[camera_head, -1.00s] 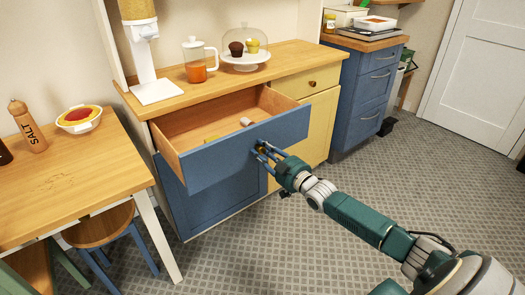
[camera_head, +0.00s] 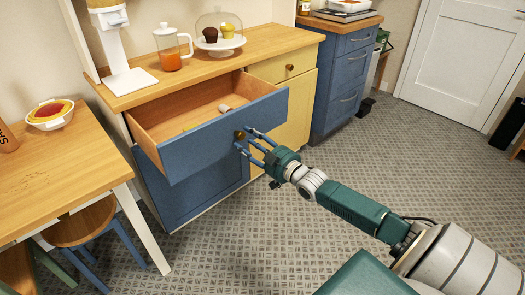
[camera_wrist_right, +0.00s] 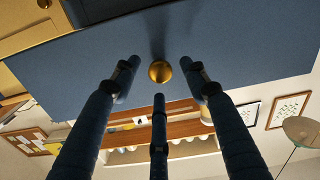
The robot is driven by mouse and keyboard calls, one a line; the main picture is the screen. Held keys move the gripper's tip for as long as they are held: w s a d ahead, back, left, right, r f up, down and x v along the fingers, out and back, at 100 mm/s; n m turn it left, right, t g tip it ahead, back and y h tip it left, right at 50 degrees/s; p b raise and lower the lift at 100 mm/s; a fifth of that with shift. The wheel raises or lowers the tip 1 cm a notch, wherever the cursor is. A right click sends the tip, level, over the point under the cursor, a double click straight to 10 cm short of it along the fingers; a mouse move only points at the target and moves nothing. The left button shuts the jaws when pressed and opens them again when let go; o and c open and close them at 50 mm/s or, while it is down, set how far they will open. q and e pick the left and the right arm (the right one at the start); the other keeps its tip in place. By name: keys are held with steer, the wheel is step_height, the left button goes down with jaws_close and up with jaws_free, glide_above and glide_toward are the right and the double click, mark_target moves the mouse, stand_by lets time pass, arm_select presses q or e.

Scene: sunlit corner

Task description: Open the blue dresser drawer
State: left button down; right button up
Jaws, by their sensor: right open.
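The blue dresser drawer (camera_head: 205,145) is pulled well out, and its wooden inside shows from above. Its round brass knob (camera_head: 240,135) is on the blue front; the right wrist view shows the knob (camera_wrist_right: 160,71) too. My right gripper (camera_head: 247,142) is open in front of the drawer face. Its three dark blue fingers (camera_wrist_right: 160,98) are spread about the knob, with visible gaps between them and it. Nothing is held. My left gripper is not in view.
A small pale cylinder-like item (camera_head: 225,108) lies inside the drawer. The dresser top (camera_head: 190,78) holds a pitcher (camera_head: 172,48) and a domed cake stand (camera_head: 220,42). A wooden table (camera_head: 60,180) and stool (camera_head: 80,222) stand left. The floor (camera_head: 400,170) at right is clear.

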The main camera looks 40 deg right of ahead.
steer(key=s, duration=0.8)
steer(key=shift+s+d, duration=0.2)
steer(key=shift+d, duration=0.1)
